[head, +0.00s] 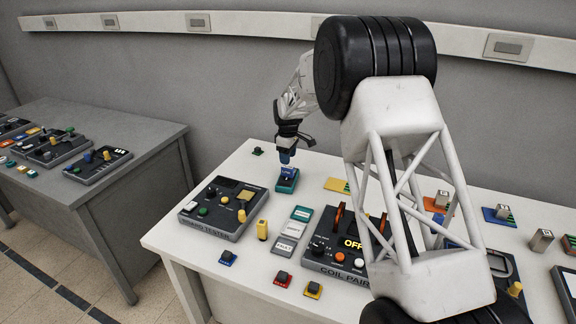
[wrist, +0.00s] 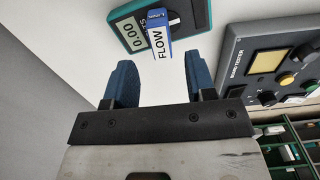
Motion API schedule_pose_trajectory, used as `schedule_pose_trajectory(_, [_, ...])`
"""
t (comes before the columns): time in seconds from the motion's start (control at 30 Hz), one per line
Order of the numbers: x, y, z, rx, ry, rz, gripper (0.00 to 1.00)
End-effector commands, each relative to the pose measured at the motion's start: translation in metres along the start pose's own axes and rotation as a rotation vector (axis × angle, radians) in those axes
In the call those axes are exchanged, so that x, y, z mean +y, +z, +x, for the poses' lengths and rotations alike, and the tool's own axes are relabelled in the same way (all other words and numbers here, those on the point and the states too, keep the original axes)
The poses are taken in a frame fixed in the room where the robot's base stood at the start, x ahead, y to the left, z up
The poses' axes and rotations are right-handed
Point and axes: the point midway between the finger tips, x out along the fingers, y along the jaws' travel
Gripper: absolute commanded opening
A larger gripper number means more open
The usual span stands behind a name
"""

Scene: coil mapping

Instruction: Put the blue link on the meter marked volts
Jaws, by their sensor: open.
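A blue link (wrist: 159,34) with a white label reading FLOW stands on the teal meter (wrist: 196,14) in the wrist view. The meter's display reads 0.00; the link covers most of its name, leaving an S. In the head view the teal meter (head: 288,187) sits near the back of the white table, with the blue link (head: 288,170) on it. My gripper (head: 287,156) is directly above the link in the head view. In the wrist view my gripper (wrist: 160,62) is open, and its blue fingers point toward the link without touching it.
A dark tester box (head: 214,207) stands left of the meter. The coil pair box (head: 333,262) shows OFF. My arm hides part of the table's right half.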

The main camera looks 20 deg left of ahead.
Motion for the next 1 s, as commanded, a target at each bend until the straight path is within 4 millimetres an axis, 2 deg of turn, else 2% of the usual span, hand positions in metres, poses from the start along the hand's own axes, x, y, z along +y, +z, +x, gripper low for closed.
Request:
schedule_pose_trajectory(0.2, [0.0,0.0,-0.032,0.0,0.0,0.0,0.51])
schedule_pose_trajectory(0.4, [0.0,0.0,-0.048,0.0,-0.001,0.0,0.51])
schedule_pose_trajectory(1.0, [0.0,0.0,-0.051,-0.001,-0.001,0.0,0.51])
